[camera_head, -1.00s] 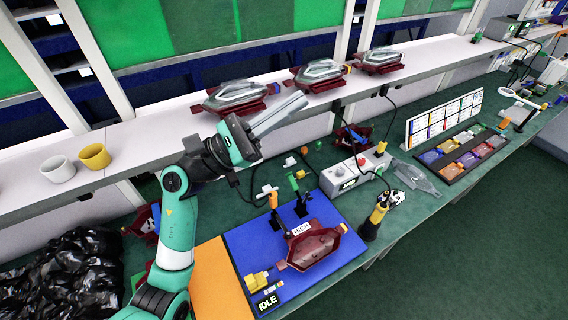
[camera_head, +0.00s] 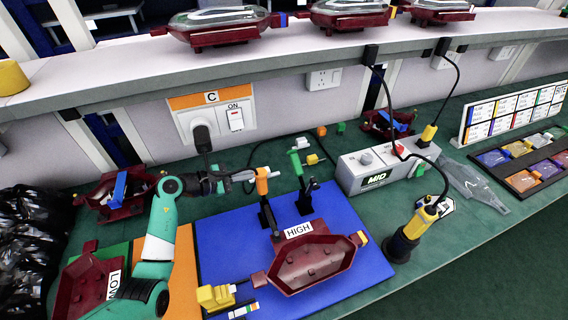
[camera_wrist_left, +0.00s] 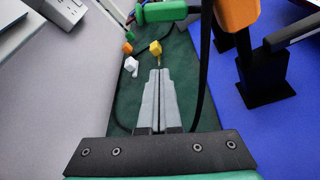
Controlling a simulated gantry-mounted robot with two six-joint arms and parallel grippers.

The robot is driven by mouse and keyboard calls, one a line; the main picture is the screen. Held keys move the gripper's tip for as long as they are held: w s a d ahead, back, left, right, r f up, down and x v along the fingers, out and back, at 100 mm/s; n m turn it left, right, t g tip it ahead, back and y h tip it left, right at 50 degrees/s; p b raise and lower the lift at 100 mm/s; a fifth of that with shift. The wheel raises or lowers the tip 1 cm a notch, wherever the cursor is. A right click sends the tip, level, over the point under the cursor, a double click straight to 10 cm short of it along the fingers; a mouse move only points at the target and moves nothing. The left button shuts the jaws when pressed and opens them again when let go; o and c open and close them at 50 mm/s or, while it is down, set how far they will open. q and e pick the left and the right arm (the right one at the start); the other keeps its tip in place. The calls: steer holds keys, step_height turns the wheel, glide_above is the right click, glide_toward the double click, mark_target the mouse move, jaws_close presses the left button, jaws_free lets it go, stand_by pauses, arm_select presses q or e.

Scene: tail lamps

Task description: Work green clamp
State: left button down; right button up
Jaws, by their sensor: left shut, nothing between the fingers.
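The green clamp (camera_head: 296,164) stands with its green handle up on a black base at the back of the blue board (camera_head: 372,280). In the left wrist view its green handle (camera_wrist_left: 165,11) crosses the top, beyond my fingertips. The orange clamp (camera_head: 262,184) stands just left of it; its handle (camera_wrist_left: 236,12) also shows at the upper right of the wrist view. My left gripper (camera_head: 250,175) is shut and empty, low behind the board, just left of the orange clamp's handle. Its fingertips (camera_wrist_left: 159,72) point towards the green clamp's side. My right gripper is not in view.
A red lamp housing marked HIGH (camera_head: 310,262) lies on the board. A grey control box reading MID (camera_head: 375,170) and a black-and-yellow tool (camera_head: 410,235) stand to the right. Small connectors (camera_wrist_left: 155,47) and a black cable lie near my left fingertips. The shelf (camera_head: 150,75) overhangs behind.

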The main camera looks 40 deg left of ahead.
mark_target(298, 171)
arm_select(q)
steer(key=b+x, duration=0.6)
steer(key=x, duration=0.4)
steer(key=shift+w, duration=0.25)
steer(key=shift+s+d+r+p, duration=0.1)
steer(key=shift+s+d+r, duration=0.15)
steer(key=shift+r, duration=0.4)
steer(key=shift+s+d+r+p, duration=0.15)
steer(key=shift+d+r, duration=0.15)
steer(key=shift+r, duration=0.35)
steer(key=shift+s+d+r+p, duration=0.1)
steer(key=shift+s+d+r, duration=0.15)
steer(key=shift+r, duration=0.45)
steer(key=r+p, duration=0.1)
steer(key=p, duration=0.1)
steer(key=shift+d+r+p, duration=0.1)
steer(key=shift+d+p, duration=0.15)
steer(key=shift+p, duration=0.1)
